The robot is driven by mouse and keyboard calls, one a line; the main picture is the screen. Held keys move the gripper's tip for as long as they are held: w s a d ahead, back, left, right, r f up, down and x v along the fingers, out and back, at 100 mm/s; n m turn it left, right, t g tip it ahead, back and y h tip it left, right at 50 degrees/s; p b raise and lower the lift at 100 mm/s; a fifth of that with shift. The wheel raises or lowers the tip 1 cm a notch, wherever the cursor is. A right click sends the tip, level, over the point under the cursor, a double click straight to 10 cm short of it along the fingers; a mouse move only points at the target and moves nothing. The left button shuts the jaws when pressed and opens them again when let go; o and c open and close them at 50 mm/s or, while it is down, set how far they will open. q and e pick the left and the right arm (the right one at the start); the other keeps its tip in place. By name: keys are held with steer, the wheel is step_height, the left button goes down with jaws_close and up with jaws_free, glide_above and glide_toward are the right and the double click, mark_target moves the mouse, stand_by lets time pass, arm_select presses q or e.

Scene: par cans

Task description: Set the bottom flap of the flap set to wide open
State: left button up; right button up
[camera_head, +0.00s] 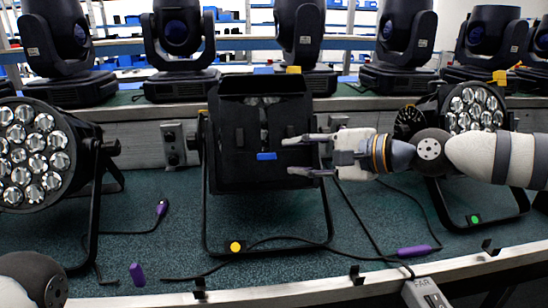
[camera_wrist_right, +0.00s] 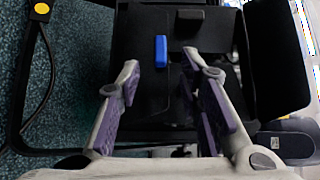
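The flap set is the black square-fronted lamp (camera_head: 225,140) in the middle of the head view. Its top flap (camera_head: 262,84) stands out at the top; it also shows at the right of the right wrist view (camera_wrist_right: 275,60). The bottom flap (camera_head: 255,175) appears folded up across the lower front, with a blue tab (camera_head: 266,156) near its upper edge. My right gripper (camera_head: 292,156) is open and empty, its fingers pointing left at the tab. In the right wrist view the blue tab (camera_wrist_right: 161,52) lies just beyond and between the fingertips (camera_wrist_right: 160,68). My left gripper is out of view.
Round lamps stand left (camera_head: 35,155) and right (camera_head: 472,108). Purple-ended cables (camera_head: 413,252) cross the green table top (camera_head: 160,215). A metal rail with black clips (camera_head: 357,275) edges the front. Moving-head lights (camera_head: 180,50) line the back.

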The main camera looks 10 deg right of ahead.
mark_target(269, 157)
steer(key=x, duration=0.5)
steer(key=shift+w+a+f, duration=0.1)
steer(key=shift+a, duration=0.05)
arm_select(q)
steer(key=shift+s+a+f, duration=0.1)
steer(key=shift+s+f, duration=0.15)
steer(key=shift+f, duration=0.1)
arm_select(e)
steer(key=shift+w+a, duration=0.3)
jaws_close()
